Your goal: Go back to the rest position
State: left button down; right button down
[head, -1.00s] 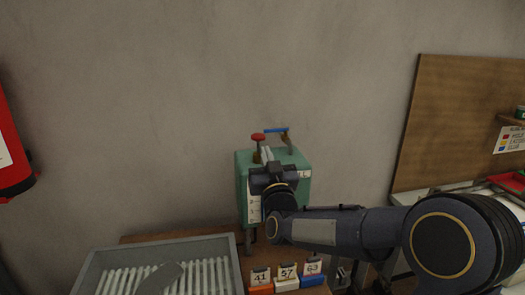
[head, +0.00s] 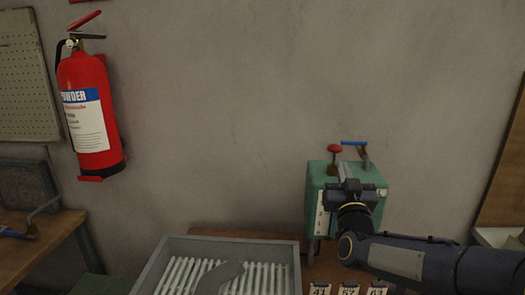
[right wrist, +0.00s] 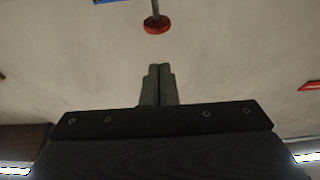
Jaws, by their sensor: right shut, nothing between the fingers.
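My right gripper (head: 349,183) is in front of the green box-shaped machine (head: 320,178) in the head view and covers part of its front. In the right wrist view my right gripper (right wrist: 158,70) has its fingers together with nothing between them. A red knob (head: 334,149) and a blue lever (head: 354,143) stand on top of the machine. The red knob also shows in the right wrist view (right wrist: 157,25), beyond the fingertips and apart from them. My left gripper is not in view.
A grey tray (head: 172,250) with white slats and a grey flat piece stands on the bench left of the machine. Numbered cards (head: 348,289) are at the lower edge. A red fire extinguisher (head: 88,115) hangs on the wall at left. The space above the tray is clear.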

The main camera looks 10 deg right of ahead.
jog(key=s+a+f+g+y, duration=0.3)
jog(key=s+f+g, duration=0.2)
jog(key=s, duration=0.6)
jog(key=s+a+f+n+g+y+p, duration=0.1)
jog(key=s+a+f+g+y, duration=0.2)
jog(key=s, duration=0.8)
jog(key=s+a+f+g+y, duration=0.3)
jog(key=s+f+g, duration=0.4)
jog(key=s+f, duration=0.3)
jog(key=shift+s+a+f+g+p, duration=0.3)
jog(key=shift+s+a+f+p, duration=0.1)
jog(key=shift+s+a, duration=0.2)
jog(key=c, duration=2.1)
grip_release()
